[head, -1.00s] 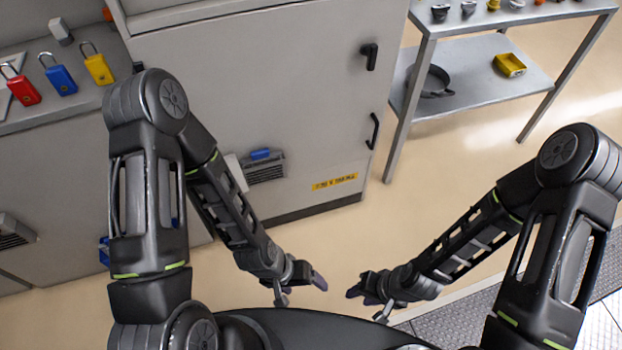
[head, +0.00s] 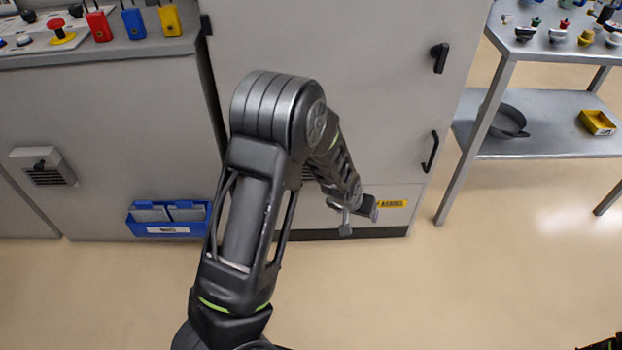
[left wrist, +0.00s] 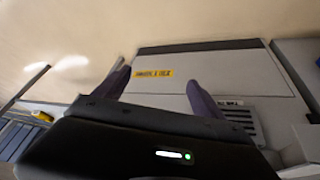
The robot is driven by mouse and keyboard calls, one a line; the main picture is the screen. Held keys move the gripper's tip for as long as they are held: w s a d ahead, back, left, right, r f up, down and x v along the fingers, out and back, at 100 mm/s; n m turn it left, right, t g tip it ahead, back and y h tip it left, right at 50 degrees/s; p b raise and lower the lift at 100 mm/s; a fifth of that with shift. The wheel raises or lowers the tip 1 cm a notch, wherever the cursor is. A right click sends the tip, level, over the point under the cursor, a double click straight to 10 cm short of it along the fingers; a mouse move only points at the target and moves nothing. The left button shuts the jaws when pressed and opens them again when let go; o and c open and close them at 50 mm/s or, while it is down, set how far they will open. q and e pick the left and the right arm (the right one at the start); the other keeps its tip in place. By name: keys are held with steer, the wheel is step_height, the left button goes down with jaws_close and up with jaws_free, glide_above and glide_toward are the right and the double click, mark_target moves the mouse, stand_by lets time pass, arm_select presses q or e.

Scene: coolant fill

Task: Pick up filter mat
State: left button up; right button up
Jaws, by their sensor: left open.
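Grey-white pads, seemingly the filter mats (head: 150,213), stand in a blue wall bin (head: 168,230) low on the left cabinet in the head view. My left gripper (head: 358,214) is right of the bin, in front of the lower part of the cabinet door. The left wrist view shows its two fingers (left wrist: 158,92) spread apart with nothing between them.
A louvred vent (left wrist: 240,115) on the cabinet door shows in the left wrist view, mostly hidden by my arm in the head view. Another vent (head: 45,168) is at far left. Padlocks (head: 135,22) are above the bin. A metal shelf table (head: 545,125) stands right. Floor in front is clear.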

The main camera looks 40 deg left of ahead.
arm_select(q)
steer(key=w+a+r+n+y+b, duration=0.1)
steer(key=w+a+r+b, duration=0.15)
steer(key=w+a, duration=0.4)
steer(key=a+r+n+y+b, duration=0.2)
steer(key=a+r+n+y, duration=0.1)
steer(key=a+r, duration=0.7)
steer(key=a, duration=0.3)
steer(key=shift+s+a+r+n, duration=0.2)
steer(key=shift+s+r+n, duration=0.1)
arm_select(e)
step_height(320, 180, down, 8)
steer(key=shift+w+d, duration=0.15)
steer(key=shift+r, duration=0.1)
arm_select(q)
steer(key=b+x, duration=0.1)
steer(key=x, duration=0.1)
steer(key=shift+w+f, duration=0.1)
steer(key=shift+f, duration=0.25)
arm_select(e)
steer(key=shift+w+f, duration=0.1)
steer(key=shift+f, duration=0.25)
